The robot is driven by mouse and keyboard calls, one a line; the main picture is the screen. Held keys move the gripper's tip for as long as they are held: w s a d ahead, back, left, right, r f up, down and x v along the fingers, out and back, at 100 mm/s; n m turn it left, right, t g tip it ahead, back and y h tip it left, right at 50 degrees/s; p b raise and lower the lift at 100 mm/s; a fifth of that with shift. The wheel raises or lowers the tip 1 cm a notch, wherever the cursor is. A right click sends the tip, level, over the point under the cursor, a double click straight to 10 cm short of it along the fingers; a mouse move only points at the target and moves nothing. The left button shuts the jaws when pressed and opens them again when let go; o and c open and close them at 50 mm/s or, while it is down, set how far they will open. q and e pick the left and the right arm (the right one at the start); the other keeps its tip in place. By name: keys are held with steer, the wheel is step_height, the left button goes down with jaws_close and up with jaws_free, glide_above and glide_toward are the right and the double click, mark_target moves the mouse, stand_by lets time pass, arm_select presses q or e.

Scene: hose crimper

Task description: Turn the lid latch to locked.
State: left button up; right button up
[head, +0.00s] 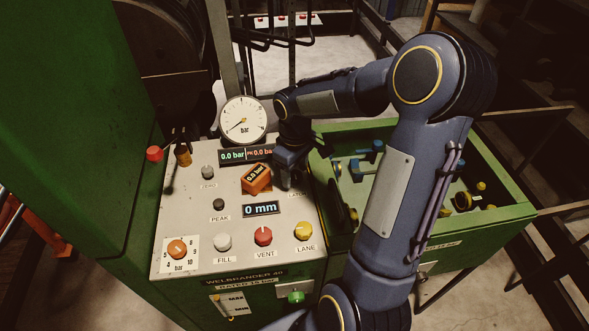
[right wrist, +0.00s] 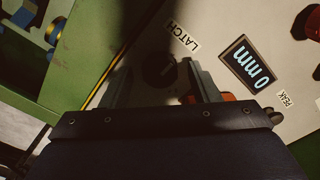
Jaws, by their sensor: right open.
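The latch is a dark round knob (right wrist: 158,70) beside the printed LATCH label (right wrist: 183,36) on the pale panel in the right wrist view. It lies in shadow, so I cannot tell which way it is turned. My right gripper (right wrist: 163,82) is open, with one finger on each side of the knob; I cannot tell if they touch it. In the head view my right gripper (head: 286,176) is over the right part of the panel and hides the knob. My left gripper is out of view.
Red VENT (head: 263,236) and yellow LANE (head: 303,231) knobs are nearer. A pressure gauge (head: 243,120) stands behind. A green open box (head: 500,217) with fittings lies to the right.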

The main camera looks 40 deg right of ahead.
steer(key=c, duration=1)
steer(key=shift+o, duration=0.2)
steer(key=shift+f, duration=0.1)
steer(key=m+b, duration=0.1)
steer(key=m, duration=0.2)
steer(key=m+b, duration=0.1)
steer(key=m, duration=0.2)
steer(key=shift+m, duration=0.3)
steer(key=m, duration=0.5)
steer(key=shift+m+b, duration=0.3)
steer(key=shift+b, duration=0.1)
steer(key=m, duration=0.5)
steer(key=shift+m, duration=0.4)
